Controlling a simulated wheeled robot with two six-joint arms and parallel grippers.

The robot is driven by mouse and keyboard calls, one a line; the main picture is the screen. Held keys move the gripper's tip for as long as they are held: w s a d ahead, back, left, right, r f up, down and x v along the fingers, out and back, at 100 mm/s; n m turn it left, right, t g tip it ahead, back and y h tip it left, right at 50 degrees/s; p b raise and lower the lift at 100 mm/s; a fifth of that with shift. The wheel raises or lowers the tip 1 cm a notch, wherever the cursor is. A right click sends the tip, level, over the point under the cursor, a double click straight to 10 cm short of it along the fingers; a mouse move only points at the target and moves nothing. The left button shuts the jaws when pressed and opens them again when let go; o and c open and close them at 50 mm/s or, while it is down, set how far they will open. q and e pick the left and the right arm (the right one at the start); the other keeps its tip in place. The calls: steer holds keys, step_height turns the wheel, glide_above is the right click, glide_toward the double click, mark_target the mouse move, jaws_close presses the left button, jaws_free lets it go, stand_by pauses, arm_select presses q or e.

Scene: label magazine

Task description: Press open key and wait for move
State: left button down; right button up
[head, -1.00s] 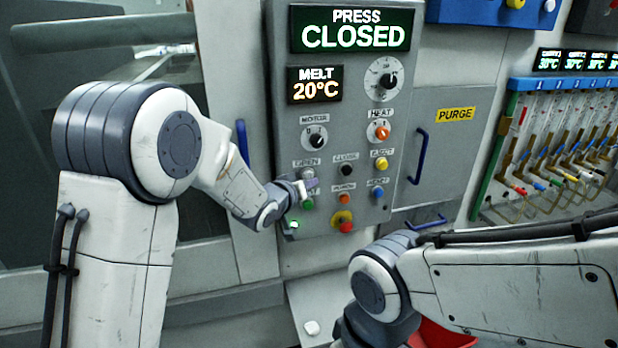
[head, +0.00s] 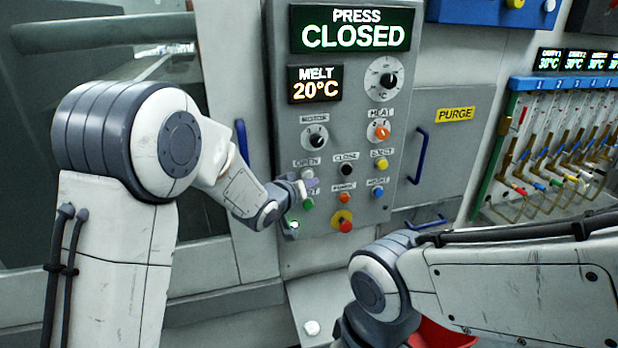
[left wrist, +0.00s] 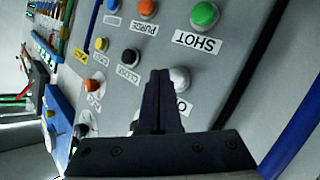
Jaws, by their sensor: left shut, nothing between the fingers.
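The control panel (head: 350,190) carries a display (head: 352,28) reading PRESS CLOSED. The white OPEN key (head: 307,173) is on the panel's left, under its OPEN label; my gripper partly covers it. In the left wrist view the white key (left wrist: 181,78) shows just behind and right of my fingertips. My left gripper (head: 312,184) is shut and empty, its tips at the OPEN key; I cannot tell whether they touch it. It also shows in the left wrist view (left wrist: 158,80). My right arm comes in at lower right; its gripper is out of view.
Close by are the black CLOSE key (head: 346,170), the green key (head: 307,203) and a red emergency knob (head: 345,225). A MELT display (head: 315,83) reads 20°C. A blue handle (head: 418,157) sits right of the panel. Colored hoses (head: 560,160) stand at far right.

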arm_select(q)
steer(key=shift+w, duration=0.1)
stand_by(0.6)
steer(key=shift+w+a, duration=0.15)
steer(key=shift+w, duration=0.15)
